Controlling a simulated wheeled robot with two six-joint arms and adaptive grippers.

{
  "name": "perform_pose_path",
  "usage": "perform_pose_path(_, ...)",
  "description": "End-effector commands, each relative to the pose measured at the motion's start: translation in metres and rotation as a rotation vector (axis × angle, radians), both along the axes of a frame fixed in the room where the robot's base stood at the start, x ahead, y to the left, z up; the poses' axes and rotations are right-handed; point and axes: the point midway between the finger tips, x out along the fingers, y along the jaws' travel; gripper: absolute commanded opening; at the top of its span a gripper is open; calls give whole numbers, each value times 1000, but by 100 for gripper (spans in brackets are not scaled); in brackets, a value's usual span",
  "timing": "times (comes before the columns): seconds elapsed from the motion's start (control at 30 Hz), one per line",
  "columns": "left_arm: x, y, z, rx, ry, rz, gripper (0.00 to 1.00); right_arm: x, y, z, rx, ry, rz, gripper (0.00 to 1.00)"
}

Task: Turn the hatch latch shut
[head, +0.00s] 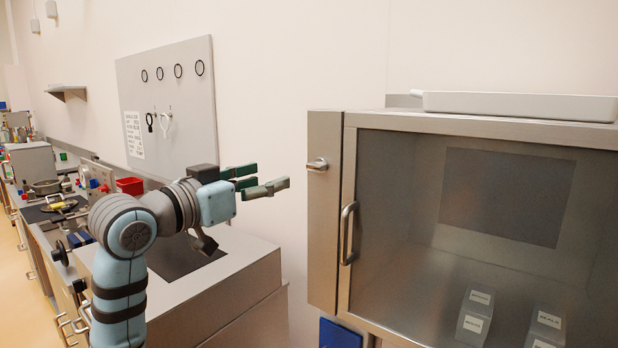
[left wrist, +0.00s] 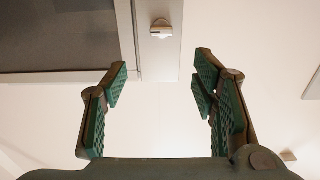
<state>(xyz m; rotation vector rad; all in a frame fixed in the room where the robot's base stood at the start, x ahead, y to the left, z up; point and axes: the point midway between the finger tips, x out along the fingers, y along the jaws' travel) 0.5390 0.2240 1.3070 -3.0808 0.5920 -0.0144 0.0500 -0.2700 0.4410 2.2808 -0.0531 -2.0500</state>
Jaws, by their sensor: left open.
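The hatch latch (head: 317,164) is a small metal turn-piece on the upright steel post left of the hatch. It lies roughly level in the head view and also shows at the top of the left wrist view (left wrist: 160,29). The hatch (head: 400,190) is a framed clear door with a bar handle (head: 348,233); it looks closed against the post. My left gripper (head: 264,181) is open and empty, left of the latch and apart from it. In the left wrist view its green-padded fingers (left wrist: 160,78) stand apart, with the latch beyond the gap. My right gripper is not in view.
A white tray (head: 520,105) lies on top of the cabinet. Labelled blocks (head: 475,316) stand inside behind the door. A grey counter (head: 235,300) is below my left arm, and a pegboard (head: 180,110) hangs behind. The space between gripper and post is clear.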

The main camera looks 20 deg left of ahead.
Motion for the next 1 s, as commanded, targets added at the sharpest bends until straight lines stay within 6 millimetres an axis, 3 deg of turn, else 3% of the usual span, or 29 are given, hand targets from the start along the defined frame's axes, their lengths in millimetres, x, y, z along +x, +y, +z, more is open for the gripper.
perform_pose_path(0.3,81,-34,3,-6,8,-4,53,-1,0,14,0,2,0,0)
perform_pose_path(0.5,117,-47,2,-4,6,0,53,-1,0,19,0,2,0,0)
perform_pose_path(0.87,126,-50,0,-1,5,1,53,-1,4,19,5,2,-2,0)
perform_pose_path(1.0,126,-50,0,-2,5,1,31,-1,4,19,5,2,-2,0)
